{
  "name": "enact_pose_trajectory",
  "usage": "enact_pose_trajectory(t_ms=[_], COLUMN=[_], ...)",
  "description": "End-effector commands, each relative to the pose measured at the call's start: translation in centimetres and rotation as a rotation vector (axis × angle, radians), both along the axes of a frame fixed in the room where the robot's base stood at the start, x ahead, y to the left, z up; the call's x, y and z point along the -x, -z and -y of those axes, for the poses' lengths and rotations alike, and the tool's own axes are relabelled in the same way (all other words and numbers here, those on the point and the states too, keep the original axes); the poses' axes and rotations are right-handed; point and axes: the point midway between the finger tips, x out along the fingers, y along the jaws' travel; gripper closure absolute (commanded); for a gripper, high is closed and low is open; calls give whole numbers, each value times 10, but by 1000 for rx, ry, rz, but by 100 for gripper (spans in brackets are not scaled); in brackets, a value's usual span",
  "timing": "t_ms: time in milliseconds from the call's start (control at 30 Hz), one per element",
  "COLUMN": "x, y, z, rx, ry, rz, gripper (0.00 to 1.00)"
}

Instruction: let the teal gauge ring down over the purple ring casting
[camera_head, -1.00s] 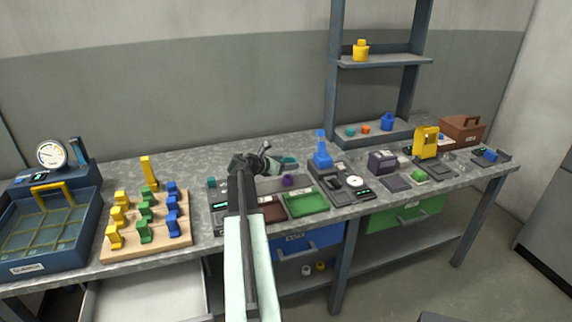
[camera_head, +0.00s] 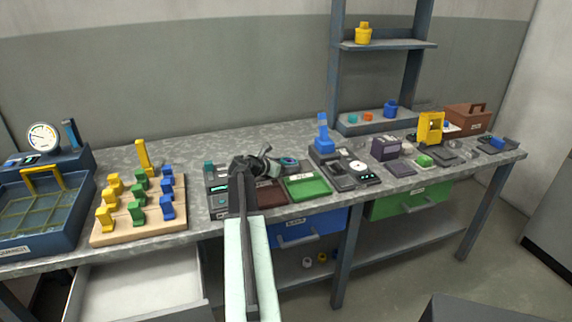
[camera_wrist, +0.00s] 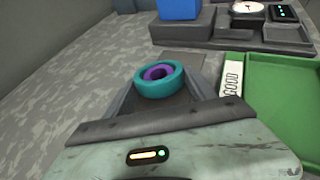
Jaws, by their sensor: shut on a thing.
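My gripper (camera_wrist: 160,92) is shut on the teal gauge ring (camera_wrist: 148,88), which sits between its two fingers in the wrist view. The purple ring casting (camera_wrist: 151,73) shows inside the teal ring's opening, with a dark hole at its middle. The teal ring looks level and surrounds the casting as seen from the wrist. I cannot tell how far down it sits. In the head view the teal ring (camera_head: 289,161) shows at my gripper's tip (camera_head: 278,163), behind the green tray. The casting's outer side is hidden by the ring.
A green tray (camera_head: 306,187) labelled GOOD and a dark red tray (camera_head: 270,194) lie in front. A blue bottle-like thing (camera_head: 323,136) and a unit with a dial (camera_head: 358,168) stand to the right. A wooden peg board (camera_head: 130,233) is at left. Bare bench lies behind.

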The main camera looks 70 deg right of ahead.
Motion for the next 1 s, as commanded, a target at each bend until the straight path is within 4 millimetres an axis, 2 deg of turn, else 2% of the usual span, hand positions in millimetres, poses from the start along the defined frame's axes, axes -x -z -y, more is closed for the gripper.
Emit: enact_pose_trajectory(t_ms=[467,500,567,867,1000], x=[1,1,1,2,-1], y=[-1,-2,-1,-2,-6], z=[1,1,1,1,-6], rx=[2,2,2,2,2], ry=[-1,-1,-1,0,-1], rz=[-3,-3,-3,-3,-3], gripper=[100,27,10,10,10])
